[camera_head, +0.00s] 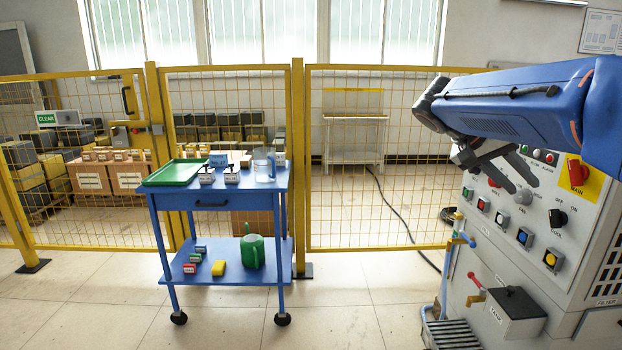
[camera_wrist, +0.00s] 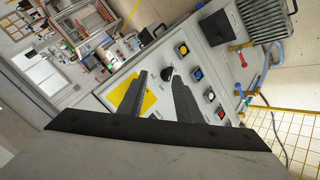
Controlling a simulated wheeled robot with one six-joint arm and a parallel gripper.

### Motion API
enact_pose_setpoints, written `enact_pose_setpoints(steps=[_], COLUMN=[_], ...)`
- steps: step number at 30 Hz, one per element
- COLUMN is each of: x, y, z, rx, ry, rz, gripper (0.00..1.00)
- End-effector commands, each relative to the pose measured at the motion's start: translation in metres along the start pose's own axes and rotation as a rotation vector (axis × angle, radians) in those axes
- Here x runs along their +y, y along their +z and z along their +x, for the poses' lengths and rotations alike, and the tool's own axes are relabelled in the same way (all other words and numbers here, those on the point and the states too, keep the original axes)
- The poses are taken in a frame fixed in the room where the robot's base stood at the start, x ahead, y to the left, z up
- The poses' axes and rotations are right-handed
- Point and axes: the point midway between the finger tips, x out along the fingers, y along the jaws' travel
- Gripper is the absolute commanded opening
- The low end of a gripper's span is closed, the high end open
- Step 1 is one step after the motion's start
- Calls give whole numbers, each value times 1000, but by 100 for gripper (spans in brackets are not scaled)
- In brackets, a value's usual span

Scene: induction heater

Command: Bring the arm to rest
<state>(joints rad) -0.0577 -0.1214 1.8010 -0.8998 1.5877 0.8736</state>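My blue arm (camera_head: 530,100) reaches in from the right of the head view, in front of the control panel (camera_head: 535,215). My gripper (camera_head: 525,188) points down and to the right, toward the panel. Its two dark fingers are apart with nothing between them.
The panel has a red main switch (camera_head: 577,172) and several coloured buttons. A tank (camera_head: 508,312) with a red-handled valve stands below. A blue cart (camera_head: 218,198) carries a green tray (camera_head: 175,172) and a green watering can (camera_head: 252,251). Yellow fencing (camera_head: 375,160) runs behind; floor between cart and machine is mostly clear.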

Motion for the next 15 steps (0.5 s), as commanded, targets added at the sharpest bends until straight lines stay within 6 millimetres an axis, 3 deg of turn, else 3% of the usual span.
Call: enact_pose_setpoints(steps=[1,15], x=[3,-18], y=[20,200], z=[4,26], rx=[-15,-71], ry=[-47,-522], rz=[-38,-368], gripper=[31,31])
